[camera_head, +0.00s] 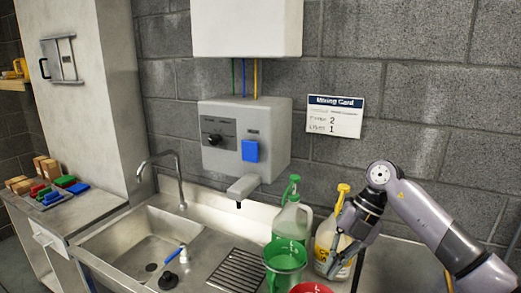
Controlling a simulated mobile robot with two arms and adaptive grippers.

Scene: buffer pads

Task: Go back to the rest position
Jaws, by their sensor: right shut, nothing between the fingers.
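My right arm comes in from the right, bent at a round joint. My right gripper (346,272) points down, its fingers shut and empty. It hangs in front of the yellow-topped bottle (326,243) and hides part of it; I cannot tell whether they touch. My left gripper is not in view.
A green-topped bottle (292,219), a green jug (285,258) and a red container (311,288) stand left of the gripper. A dispenser (243,138) and a mixing card (335,116) are on the wall. A sink (143,240) and a drain grate (237,270) lie left. Colored pads sit far left.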

